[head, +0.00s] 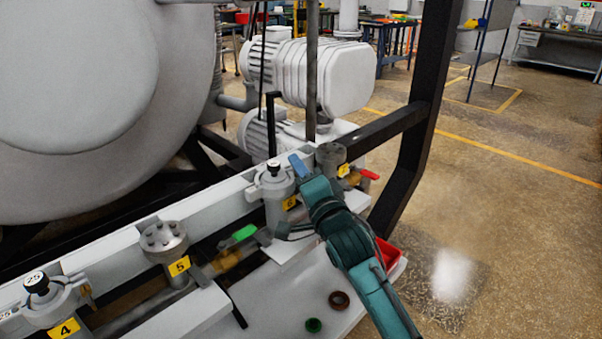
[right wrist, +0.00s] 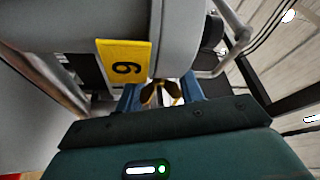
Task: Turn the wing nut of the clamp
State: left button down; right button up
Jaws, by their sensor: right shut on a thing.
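The clamp (head: 272,187) is the grey fitting with a black-topped cap on the port marked with a yellow 6 label. In the right wrist view its grey body (right wrist: 197,35) fills the upper middle, beside the yellow label (right wrist: 125,65). The brass-coloured wing nut (right wrist: 149,96) shows between my blue fingertips, just below the body. My right gripper (head: 299,166) reaches the right side of the clamp; it also shows in the right wrist view (right wrist: 160,95), shut on the wing nut. In the head view the wing nut is hidden by the gripper. My left gripper is not in view.
Ports marked 5 (head: 165,242) and 4 (head: 45,302) stand along the white bench to the left. A green-handled valve (head: 244,232) and a red-handled valve (head: 369,174) flank the clamp. A black frame post (head: 425,100) rises at right. Two rings and a red tray (head: 388,252) are nearby.

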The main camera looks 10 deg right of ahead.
jog(key=shift+n+y, duration=0.4)
jog(key=shift+n, duration=0.4)
jog(key=o, duration=1)
jog(key=v, duration=1.3)
